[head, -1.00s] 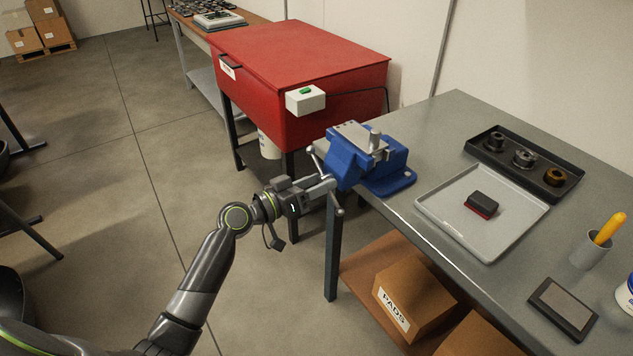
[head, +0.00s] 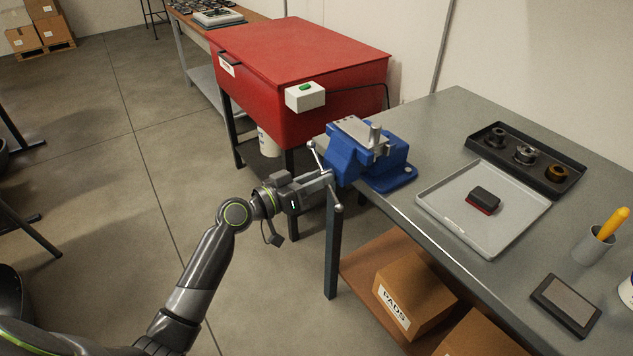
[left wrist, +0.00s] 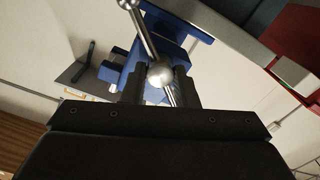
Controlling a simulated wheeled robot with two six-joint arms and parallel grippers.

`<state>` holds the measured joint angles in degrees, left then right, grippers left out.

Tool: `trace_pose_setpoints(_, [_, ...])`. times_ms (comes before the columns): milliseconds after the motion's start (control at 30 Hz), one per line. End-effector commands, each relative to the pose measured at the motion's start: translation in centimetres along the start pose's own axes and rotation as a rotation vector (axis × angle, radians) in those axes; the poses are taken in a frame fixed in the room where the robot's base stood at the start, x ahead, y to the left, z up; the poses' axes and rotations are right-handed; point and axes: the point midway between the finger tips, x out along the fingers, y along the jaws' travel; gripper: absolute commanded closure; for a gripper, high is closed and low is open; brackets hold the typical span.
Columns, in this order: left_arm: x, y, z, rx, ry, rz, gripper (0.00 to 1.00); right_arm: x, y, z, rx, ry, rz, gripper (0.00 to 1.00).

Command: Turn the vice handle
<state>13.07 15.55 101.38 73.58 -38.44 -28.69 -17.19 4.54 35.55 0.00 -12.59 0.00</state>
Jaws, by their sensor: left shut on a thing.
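The blue vice (head: 362,158) is fixed at the near left corner of the grey workbench, with a metal cylinder upright in its jaws. Its silver bar handle (head: 338,200) slants across the vice's near end, with a ball at each end. My left gripper (head: 327,180) is shut on the handle near its middle. In the left wrist view the handle (left wrist: 144,32) runs between the two dark fingers (left wrist: 160,88), with a round silver hub between them. The fingers hide part of the bar. My right gripper is not in view.
A grey tray (head: 437,208) with a dark red-based block (head: 483,201) lies on the workbench, near a black tray of ring parts (head: 498,168). A red cabinet (head: 300,60) with a white button box (head: 305,96) stands behind the vice. Open floor (head: 100,230) lies left.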

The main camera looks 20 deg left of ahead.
Motion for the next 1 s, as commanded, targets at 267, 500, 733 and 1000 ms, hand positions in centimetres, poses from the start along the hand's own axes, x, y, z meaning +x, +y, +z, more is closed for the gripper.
trace_pose_setpoints(267, [0.0,-0.2,0.7,0.197,0.004,0.002,1.00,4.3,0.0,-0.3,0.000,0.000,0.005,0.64])
trace_pose_setpoints(500, [0.0,-0.1,0.4,0.367,0.003,0.000,1.00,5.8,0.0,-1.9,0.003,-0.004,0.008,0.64])
trace_pose_setpoints(733, [0.0,-0.1,0.3,0.465,0.001,0.000,1.00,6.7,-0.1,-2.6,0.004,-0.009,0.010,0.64])
trace_pose_setpoints(1000, [0.0,-0.1,0.3,0.575,0.000,0.000,1.00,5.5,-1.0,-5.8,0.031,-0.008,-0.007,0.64])
